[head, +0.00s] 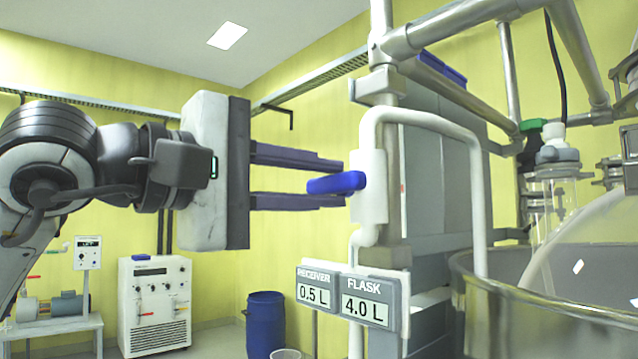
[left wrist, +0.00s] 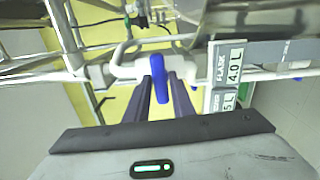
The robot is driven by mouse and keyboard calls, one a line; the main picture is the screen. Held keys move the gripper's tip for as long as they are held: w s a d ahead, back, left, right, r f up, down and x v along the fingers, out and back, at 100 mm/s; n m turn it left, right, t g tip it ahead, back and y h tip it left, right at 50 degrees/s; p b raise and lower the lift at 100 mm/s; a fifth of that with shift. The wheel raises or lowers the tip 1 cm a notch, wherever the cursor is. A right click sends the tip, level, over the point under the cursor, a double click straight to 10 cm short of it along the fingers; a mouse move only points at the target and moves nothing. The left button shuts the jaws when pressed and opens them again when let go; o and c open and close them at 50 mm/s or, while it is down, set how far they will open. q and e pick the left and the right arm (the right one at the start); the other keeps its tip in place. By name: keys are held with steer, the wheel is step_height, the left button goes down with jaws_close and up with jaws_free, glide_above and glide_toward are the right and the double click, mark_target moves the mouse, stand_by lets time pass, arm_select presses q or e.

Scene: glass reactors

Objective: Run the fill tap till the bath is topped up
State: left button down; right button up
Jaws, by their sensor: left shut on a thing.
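The fill tap is a white valve body (head: 369,186) with a blue handle (head: 325,184), on a white pipe (head: 478,190) that bends over and down into the bath. The bath is a metal vessel (head: 462,290) at the lower right. Its water level and any flow from the pipe are hidden. My left gripper (head: 344,183) reaches in from the left, one finger above and one below the blue handle, shut on it. In the left wrist view the handle (left wrist: 158,88) stands between the two fingers. My right gripper is not in view.
A sign with readouts, RECEIVER 0.5 L (head: 314,293) and FLASK 4.0 L (head: 363,309), hangs just below the tap. Metal frame pipes (head: 450,90) and glassware (head: 557,170) crowd the right. A blue drum (head: 265,322) and a white cabinet (head: 154,305) stand behind.

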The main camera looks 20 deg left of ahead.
arm_select(q)
steer(key=shift+m, duration=0.4)
steer(key=c, duration=1.6)
jaws_free()
steer(key=shift+c, duration=0.2)
steer(key=shift+s, duration=0.1)
steer(key=b+v, duration=0.1)
steer(key=v, duration=0.9)
steer(key=shift+b, duration=0.4)
steer(key=shift+s, duration=0.1)
